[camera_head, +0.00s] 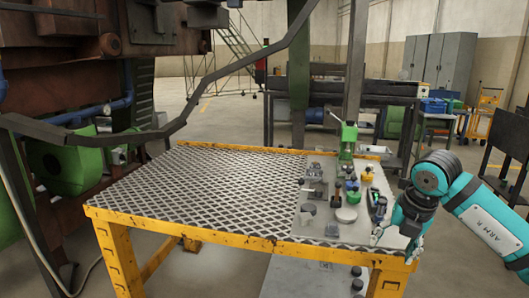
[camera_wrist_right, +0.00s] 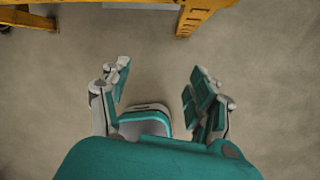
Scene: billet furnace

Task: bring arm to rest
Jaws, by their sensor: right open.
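My right arm (camera_head: 478,214), teal with dark joints, comes in from the right in the head view. Its gripper (camera_head: 392,242) points down beside the right front corner of the yellow-framed table. In the right wrist view the right gripper (camera_wrist_right: 158,88) has its fingers spread apart, with nothing between them but bare floor below. My left arm and gripper show in neither view.
The table (camera_head: 190,190) has a tread-plate top and a grey plate at its right with small parts and a green clamp (camera_head: 347,142). Its yellow frame (camera_wrist_right: 205,12) also edges the wrist view. A dark machine (camera_head: 60,60) stands at left. Floor below the gripper is clear.

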